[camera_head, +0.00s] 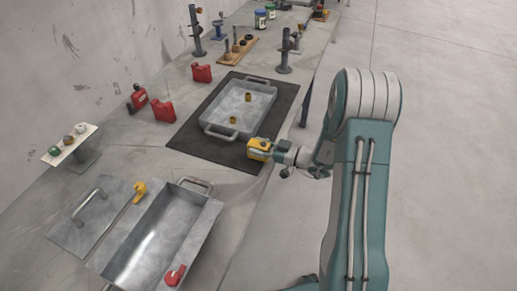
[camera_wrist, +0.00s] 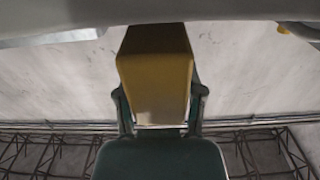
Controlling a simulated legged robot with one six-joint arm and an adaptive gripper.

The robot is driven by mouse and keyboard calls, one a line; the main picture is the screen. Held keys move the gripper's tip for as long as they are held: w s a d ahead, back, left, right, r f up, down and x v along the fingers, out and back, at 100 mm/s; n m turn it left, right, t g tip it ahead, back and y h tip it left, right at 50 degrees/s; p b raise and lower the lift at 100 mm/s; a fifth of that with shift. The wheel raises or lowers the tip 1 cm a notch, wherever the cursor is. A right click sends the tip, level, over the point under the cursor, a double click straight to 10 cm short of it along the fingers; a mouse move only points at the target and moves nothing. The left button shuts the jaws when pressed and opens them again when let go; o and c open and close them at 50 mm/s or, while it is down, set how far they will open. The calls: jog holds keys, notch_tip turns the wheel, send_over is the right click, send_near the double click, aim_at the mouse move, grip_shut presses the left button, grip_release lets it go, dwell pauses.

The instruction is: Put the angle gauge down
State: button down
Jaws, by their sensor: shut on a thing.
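The angle gauge appears to be the yellow block (camera_head: 259,148) in my gripper (camera_head: 268,151), at the near right corner of the black mat (camera_head: 188,137). In the wrist view the yellow block (camera_wrist: 158,75) fills the space between my two fingers (camera_wrist: 160,108), which are shut on it. From these views I cannot tell whether its underside touches the mat or hangs just above it. Its far side is hidden in the wrist view.
A grey metal tray (camera_head: 212,128) with two small brass pieces stands on the mat, left of my gripper. An open metal box (camera_head: 150,240) with a red item (camera_head: 175,275) is in front. Red canisters (camera_head: 163,111) stand left. The bench's right edge runs close by.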

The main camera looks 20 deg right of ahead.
jog(key=shift+f, duration=0.65)
jog(key=shift+c, duration=1)
grip_release()
jog(key=shift+f, duration=0.1)
